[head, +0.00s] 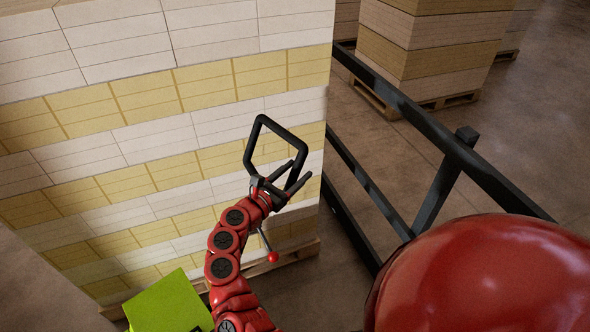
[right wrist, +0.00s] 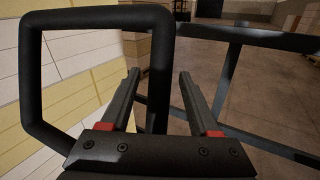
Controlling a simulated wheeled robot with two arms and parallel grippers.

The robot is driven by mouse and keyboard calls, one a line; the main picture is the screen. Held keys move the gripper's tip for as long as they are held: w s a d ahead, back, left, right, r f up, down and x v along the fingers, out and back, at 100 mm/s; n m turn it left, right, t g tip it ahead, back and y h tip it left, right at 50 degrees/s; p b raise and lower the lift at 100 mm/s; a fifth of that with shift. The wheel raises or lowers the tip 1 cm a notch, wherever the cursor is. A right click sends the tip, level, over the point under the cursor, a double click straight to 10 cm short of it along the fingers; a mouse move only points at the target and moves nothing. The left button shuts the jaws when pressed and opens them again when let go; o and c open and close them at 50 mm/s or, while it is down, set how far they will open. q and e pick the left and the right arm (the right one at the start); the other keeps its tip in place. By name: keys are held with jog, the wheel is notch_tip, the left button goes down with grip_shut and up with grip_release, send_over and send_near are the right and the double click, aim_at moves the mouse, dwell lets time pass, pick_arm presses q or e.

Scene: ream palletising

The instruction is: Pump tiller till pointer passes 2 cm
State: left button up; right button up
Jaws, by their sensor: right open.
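The tiller's black loop handle (head: 262,126) stands in front of the stacked reams in the head view. In the right wrist view the loop (right wrist: 34,75) fills the left half. My right gripper (head: 300,168) is at the handle's right side. Its two fingers (right wrist: 160,74) are apart, and one side bar of the loop runs between them in the wrist view. I cannot tell whether either finger touches the bar. A thin lever with a red knob (head: 272,257) shows below the gripper. A yellow-green body (head: 170,305) is at the bottom. No pointer or scale shows. My left gripper is out of view.
A tall stack of white and yellow reams (head: 150,95) on a wooden pallet (head: 290,257) stands close behind the handle. A dark rail fence (head: 430,125) runs along the right. Another loaded pallet (head: 425,45) stands beyond it on open floor.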

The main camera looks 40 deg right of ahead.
grip_shut()
dwell(0.3)
dwell(1.1)
